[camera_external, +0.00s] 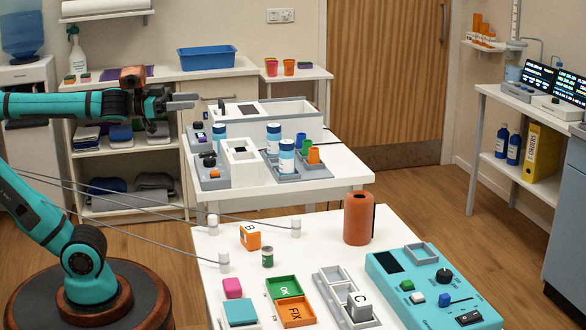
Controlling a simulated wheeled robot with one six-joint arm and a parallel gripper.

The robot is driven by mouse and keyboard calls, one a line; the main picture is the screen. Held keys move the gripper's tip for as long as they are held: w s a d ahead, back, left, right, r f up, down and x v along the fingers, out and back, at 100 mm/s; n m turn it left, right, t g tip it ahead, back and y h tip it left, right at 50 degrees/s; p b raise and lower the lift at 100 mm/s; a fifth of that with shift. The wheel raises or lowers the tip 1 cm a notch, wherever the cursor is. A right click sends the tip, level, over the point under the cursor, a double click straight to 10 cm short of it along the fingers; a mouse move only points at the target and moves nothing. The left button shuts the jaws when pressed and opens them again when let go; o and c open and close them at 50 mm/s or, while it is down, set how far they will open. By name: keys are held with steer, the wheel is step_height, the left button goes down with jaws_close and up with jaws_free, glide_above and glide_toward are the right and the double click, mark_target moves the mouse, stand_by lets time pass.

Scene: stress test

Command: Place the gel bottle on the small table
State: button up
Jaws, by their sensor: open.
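My gripper (184,101) is open and empty, held level at the end of my teal arm, in front of the back-left shelf unit. No bottle is clearly marked as the gel bottle. Candidates are a white bottle with a green top (77,56) on the back-left counter and two dark blue bottles, one of them (514,148), on the right bench's lower shelf. My gripper touches none of these. A small white table (318,73) stands at the back by the door, with a red and an orange cup on it.
The middle table (345,182) holds white boxes, blue-and-white cylinders and trays. The front table (400,222) holds a brown cylinder (358,218), blocks, trays and a teal control panel (430,290). Thin rods with white ends cross its left edge. A blue bin (207,58) sits on the back counter.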

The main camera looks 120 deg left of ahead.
steer(key=d+r+m+h, duration=0.1)
steer(key=d+m+h, duration=0.3)
steer(key=d, duration=1.5)
steer(key=h, duration=0.4)
steer(key=shift+w+d+r+t, duration=0.25)
steer(key=shift+w+r+t, duration=0.05)
steer(key=shift+t, duration=0.1)
